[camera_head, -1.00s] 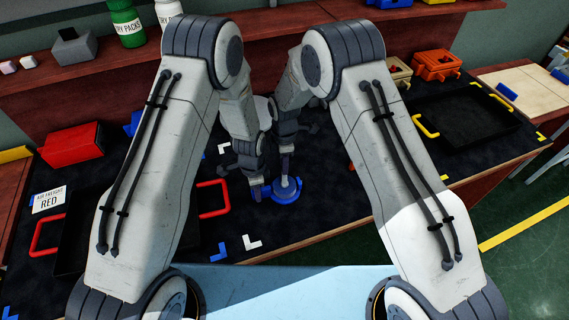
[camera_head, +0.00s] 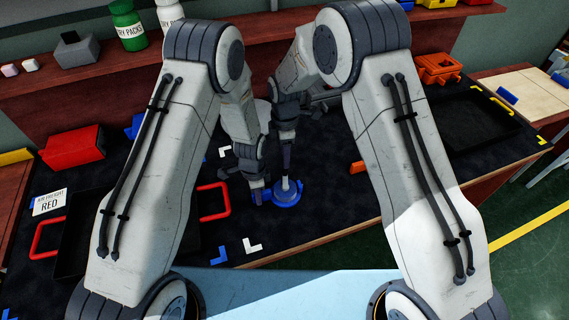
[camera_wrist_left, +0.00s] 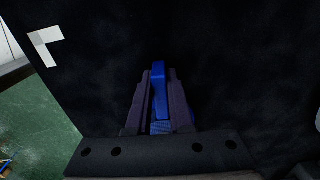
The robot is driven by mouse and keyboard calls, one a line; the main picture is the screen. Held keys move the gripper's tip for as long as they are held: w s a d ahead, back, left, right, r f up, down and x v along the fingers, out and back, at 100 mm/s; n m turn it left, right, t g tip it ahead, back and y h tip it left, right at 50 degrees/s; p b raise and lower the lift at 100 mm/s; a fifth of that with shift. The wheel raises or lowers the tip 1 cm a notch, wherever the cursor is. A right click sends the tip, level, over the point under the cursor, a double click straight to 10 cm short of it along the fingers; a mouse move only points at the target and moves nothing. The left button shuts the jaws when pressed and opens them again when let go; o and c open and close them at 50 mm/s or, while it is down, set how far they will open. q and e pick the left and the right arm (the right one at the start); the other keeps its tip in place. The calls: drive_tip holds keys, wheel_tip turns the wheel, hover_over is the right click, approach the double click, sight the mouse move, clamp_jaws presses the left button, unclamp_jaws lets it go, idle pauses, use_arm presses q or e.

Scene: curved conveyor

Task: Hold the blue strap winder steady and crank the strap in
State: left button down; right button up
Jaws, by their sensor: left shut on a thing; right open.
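The blue strap winder (camera_head: 287,198) sits on the dark mat near its front edge. It has a round blue body and a pale upright post on top. My left gripper (camera_head: 259,194) is low at the winder's left side. In the left wrist view its fingers (camera_wrist_left: 159,105) are shut on a narrow blue part of the winder (camera_wrist_left: 158,78). My right gripper (camera_head: 286,158) is open, pointing down above the winder close to the post. Whether its fingers touch the post cannot be told. The strap cannot be made out.
A black tray with red handles (camera_head: 215,201) lies left, beside a "RED" sign (camera_head: 49,202). A red box (camera_head: 73,149) stands behind it. Another black tray (camera_head: 470,124) is at the right. White corner marks (camera_head: 252,246) lie on the mat.

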wheel_tip(320, 180, up, 6)
drive_tip(key=shift+f, duration=0.15)
idle(0.3)
use_arm(q)
drive_tip(key=c, duration=0.7)
unclamp_jaws()
